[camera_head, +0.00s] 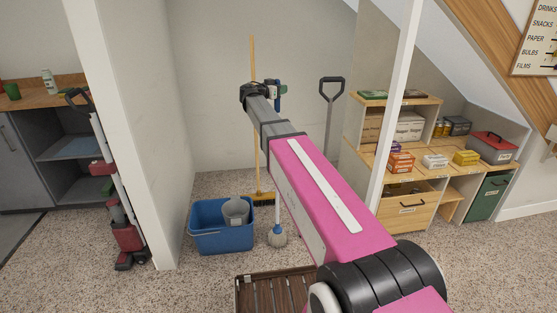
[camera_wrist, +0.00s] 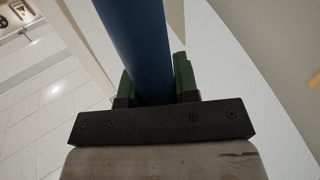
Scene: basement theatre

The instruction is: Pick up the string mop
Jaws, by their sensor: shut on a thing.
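The string mop has a pale, bunched head (camera_head: 278,238) at floor level in the alcove, right of the blue tub. My gripper (camera_head: 277,93) is at the far end of my pink arm, at the upper handle. In the wrist view the thick blue handle (camera_wrist: 137,35) runs between the green fingers of my gripper (camera_wrist: 158,82), which is shut on it. I cannot tell whether the mop head touches the floor.
A wooden-handled broom (camera_head: 254,70) stands against the back wall, left of my gripper. A blue tub (camera_head: 222,240) holds a grey bucket (camera_head: 236,210). A slatted wooden crate (camera_head: 262,293) is in front. A white post (camera_head: 395,110) and stocked shelves (camera_head: 440,160) stand right.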

